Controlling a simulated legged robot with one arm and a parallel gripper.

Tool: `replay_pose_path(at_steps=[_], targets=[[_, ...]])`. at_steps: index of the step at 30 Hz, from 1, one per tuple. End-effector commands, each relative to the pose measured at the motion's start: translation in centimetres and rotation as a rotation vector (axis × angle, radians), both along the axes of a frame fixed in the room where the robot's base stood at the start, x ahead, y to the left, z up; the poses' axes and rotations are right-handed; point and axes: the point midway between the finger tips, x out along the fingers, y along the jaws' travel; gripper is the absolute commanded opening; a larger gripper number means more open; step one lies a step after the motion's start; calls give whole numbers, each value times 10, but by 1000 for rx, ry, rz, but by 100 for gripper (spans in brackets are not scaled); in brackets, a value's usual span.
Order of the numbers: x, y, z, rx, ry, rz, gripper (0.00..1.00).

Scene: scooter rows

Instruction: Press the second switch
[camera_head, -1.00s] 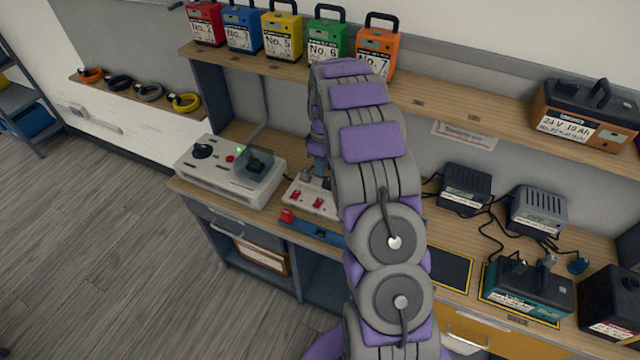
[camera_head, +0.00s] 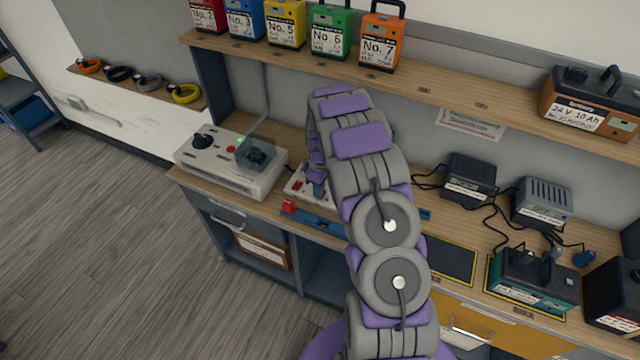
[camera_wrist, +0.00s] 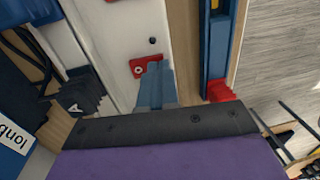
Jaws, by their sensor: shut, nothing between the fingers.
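A white switch panel (camera_head: 292,193) with red rocker switches sits on the workbench; my arm covers its right part in the head view. One red switch (camera_head: 298,185) shows at its left. In the wrist view the white panel (camera_wrist: 120,40) fills the upper middle. A red switch (camera_wrist: 148,65) lies right at the tip of my gripper (camera_wrist: 155,68), partly covered by it. I cannot tell whether they touch. Another red piece (camera_wrist: 111,1) is cut off at the top edge. My gripper's blue-grey fingers are shut and empty. In the head view the gripper (camera_head: 318,188) is low over the panel.
A blue bar (camera_head: 318,220) with a red end (camera_head: 288,206) runs along the panel's front. A white box with a black knob (camera_head: 203,141) stands left. Chargers (camera_head: 470,178) and cables are right. Numbered batteries (camera_head: 380,42) line the shelf above. A grey piece marked A (camera_wrist: 85,92) lies beside the panel.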

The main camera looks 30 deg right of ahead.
Motion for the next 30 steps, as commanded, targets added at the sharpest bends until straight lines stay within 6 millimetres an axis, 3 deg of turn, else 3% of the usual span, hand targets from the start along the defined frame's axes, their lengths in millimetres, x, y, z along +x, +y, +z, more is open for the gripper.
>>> replay_pose_path(at_steps=[21,30], targets=[[-1,-1,-5,-24,-15,-2,0],[8,-11,-2,-25,-18,-2,0]])
